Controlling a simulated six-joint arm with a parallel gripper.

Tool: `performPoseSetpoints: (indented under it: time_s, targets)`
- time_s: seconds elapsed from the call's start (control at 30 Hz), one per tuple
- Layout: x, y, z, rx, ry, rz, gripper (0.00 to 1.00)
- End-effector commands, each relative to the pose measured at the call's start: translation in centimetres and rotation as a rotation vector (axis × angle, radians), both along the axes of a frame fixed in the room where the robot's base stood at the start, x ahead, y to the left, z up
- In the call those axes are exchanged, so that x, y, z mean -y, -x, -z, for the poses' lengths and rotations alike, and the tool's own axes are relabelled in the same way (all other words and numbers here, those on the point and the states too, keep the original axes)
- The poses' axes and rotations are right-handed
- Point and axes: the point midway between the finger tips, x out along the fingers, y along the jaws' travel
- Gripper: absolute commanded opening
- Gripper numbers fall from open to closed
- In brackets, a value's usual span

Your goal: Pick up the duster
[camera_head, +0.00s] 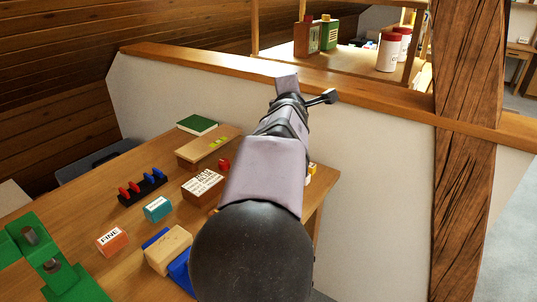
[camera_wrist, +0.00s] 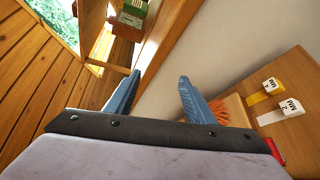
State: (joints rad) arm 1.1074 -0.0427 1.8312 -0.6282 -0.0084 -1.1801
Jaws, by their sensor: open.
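An orange-bristled piece with a pale wooden part, which looks like the duster (camera_wrist: 219,112), shows in the wrist view just right of my right finger. That finger and the gripper body hide part of it. My gripper (camera_wrist: 159,78) is open with nothing between its blue-grey fingers, which point towards the low white wall and its wooden cap. In the head view my gripper (camera_head: 308,92) is raised near the wall's cap, above the far right of the bench. I cannot make out the duster in the head view; my arm covers that part of the bench.
The wooden bench (camera_head: 130,232) holds a green book (camera_head: 197,124), a black rack with red and blue pieces (camera_head: 142,187), labelled boxes and a green bracket (camera_head: 55,265). White "MM" blocks (camera_wrist: 291,108) lie at right. A timber post (camera_head: 463,150) stands right of my arm.

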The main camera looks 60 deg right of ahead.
Motion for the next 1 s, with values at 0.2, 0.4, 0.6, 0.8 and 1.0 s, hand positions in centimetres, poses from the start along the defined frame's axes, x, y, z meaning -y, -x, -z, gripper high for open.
performPoseSetpoints:
  time_s: [0.2, 0.4, 0.6, 0.8, 1.0]
  targets:
    - [-5.6, -7.6, -4.1, -0.194, 0.476, -0.261, 0.49]
    - [-6.7, -9.8, -0.8, -0.470, 0.808, -0.331, 0.49]
    - [-2.6, -8.3, 8.8, -0.784, 0.890, -0.364, 0.49]
    - [-0.8, -7.3, 13.5, -0.941, 0.926, -0.397, 0.49]
    - [-0.4, -7.1, 14.6, -0.981, 0.933, -0.409, 0.49]
